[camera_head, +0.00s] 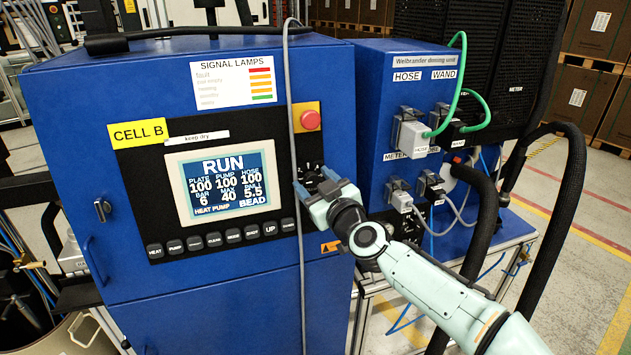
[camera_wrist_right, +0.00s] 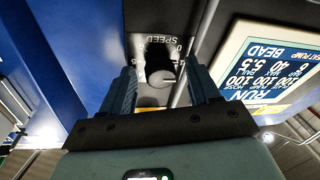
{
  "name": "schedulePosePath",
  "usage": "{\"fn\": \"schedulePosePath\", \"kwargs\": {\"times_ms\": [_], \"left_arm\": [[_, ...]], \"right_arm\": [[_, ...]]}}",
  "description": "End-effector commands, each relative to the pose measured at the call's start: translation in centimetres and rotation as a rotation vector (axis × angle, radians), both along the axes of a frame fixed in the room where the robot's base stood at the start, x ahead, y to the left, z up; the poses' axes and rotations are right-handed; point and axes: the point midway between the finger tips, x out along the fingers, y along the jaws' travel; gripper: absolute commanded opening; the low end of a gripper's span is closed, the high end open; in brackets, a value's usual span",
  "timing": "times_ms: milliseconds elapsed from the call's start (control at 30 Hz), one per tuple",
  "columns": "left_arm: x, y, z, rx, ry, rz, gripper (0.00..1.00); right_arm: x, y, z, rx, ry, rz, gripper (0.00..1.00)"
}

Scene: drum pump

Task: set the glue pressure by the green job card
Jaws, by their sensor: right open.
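My right gripper (camera_head: 325,187) is at the panel right of the screen, hiding part of the controls there. In the right wrist view, a dark knob (camera_wrist_right: 160,69) under an upside-down SPEED label lies between the open fingers (camera_wrist_right: 160,84). I cannot tell whether they touch it. The screen also shows upside down there (camera_wrist_right: 275,65). I see no green job card or control marked pressure. My left gripper is out of view.
A grey cable (camera_head: 291,110) hangs down the cabinet front beside the knob. A red stop button (camera_head: 310,120) sits above. A button row (camera_head: 220,238) runs below the screen. To the right are a blue unit (camera_head: 380,75) with plugs and thick black hoses (camera_head: 480,215).

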Motion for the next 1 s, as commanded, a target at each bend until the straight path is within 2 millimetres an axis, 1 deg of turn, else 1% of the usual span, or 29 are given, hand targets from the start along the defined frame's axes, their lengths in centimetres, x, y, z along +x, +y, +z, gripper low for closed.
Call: {"fn": "schedulePosePath", "kwargs": {"times_ms": [67, 100, 167, 200, 267, 467, 667, 867, 1000], "left_arm": [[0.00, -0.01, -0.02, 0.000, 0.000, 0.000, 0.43], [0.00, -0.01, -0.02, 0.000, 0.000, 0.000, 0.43], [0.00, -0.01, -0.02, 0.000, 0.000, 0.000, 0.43], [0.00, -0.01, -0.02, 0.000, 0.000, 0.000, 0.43], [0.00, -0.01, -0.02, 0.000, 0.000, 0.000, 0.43], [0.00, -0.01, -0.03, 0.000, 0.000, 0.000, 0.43], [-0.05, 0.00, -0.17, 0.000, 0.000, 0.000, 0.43], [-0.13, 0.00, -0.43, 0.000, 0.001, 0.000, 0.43], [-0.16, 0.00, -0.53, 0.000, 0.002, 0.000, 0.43]], "right_arm": [[-0.02, -0.01, -0.01, 0.000, 0.000, 0.000, 0.61], [-0.02, -0.01, -0.01, 0.000, 0.000, 0.000, 0.58], [-0.03, -0.02, -0.01, 0.000, 0.000, 0.000, 0.38], [-0.02, -0.02, 0.00, 0.000, 0.000, 0.000, 0.25], [-0.03, -0.03, 0.00, 0.000, 0.000, 0.000, 0.06], [-0.05, -0.02, 0.01, 0.005, 0.001, -0.001, 0.05], [-0.07, 0.01, -0.02, 0.052, 0.017, -0.009, 0.05], [-0.11, 0.09, -0.05, 0.166, 0.054, -0.031, 0.05], [-0.14, 0.15, -0.05, 0.280, 0.090, -0.052, 0.05]]}}
